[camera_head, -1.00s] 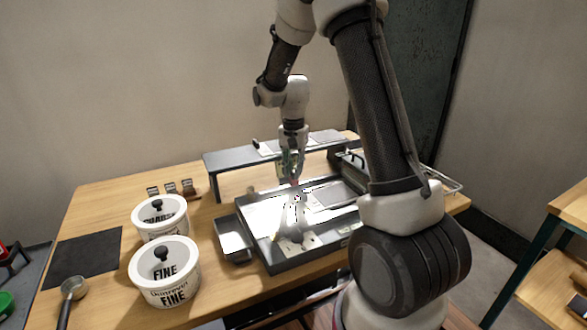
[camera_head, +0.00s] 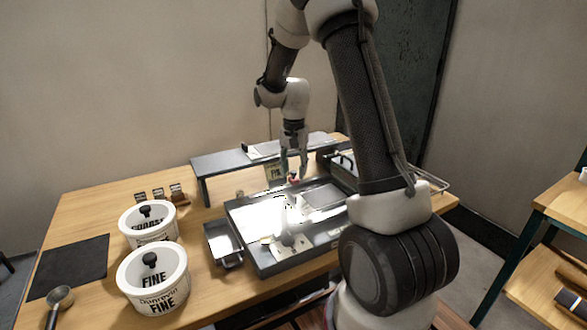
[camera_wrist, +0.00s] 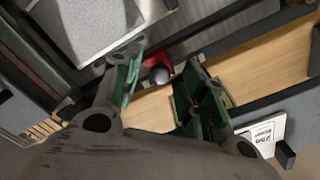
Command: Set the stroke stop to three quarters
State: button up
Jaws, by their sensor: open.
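In the wrist view, my gripper (camera_wrist: 163,72) is open, with one green-padded finger on each side of the knob. I see no clear contact. Any scale marks for the stop's setting are not readable.
The grey machine bed (camera_head: 250,257) has a raised shelf (camera_head: 205,163) behind it and a small tray (camera_head: 224,243) at its left. Tubs marked COARSE (camera_head: 149,226) and FINE (camera_head: 155,281) stand farther left. A dark mat (camera_head: 68,266) lies on the table.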

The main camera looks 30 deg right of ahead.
notch_tip(320, 180, up, 12)
dwell(0.5)
dwell(0.4)
jog(key=s+a+r+n+t, duration=0.1)
jog(key=s+r+n, duration=0.1)
jog(key=s, duration=0.8)
jog(key=s+a+r+n+t, duration=0.2)
jog(key=s+r+n, duration=0.1)
jog(key=s, duration=0.7)
jog(key=s+a+r+n+t, duration=0.1)
jog(key=s+r+n, duration=0.2)
jog(key=s, duration=0.7)
jog(key=shift+a+n, duration=0.2)
jog(key=shift+n, duration=0.3)
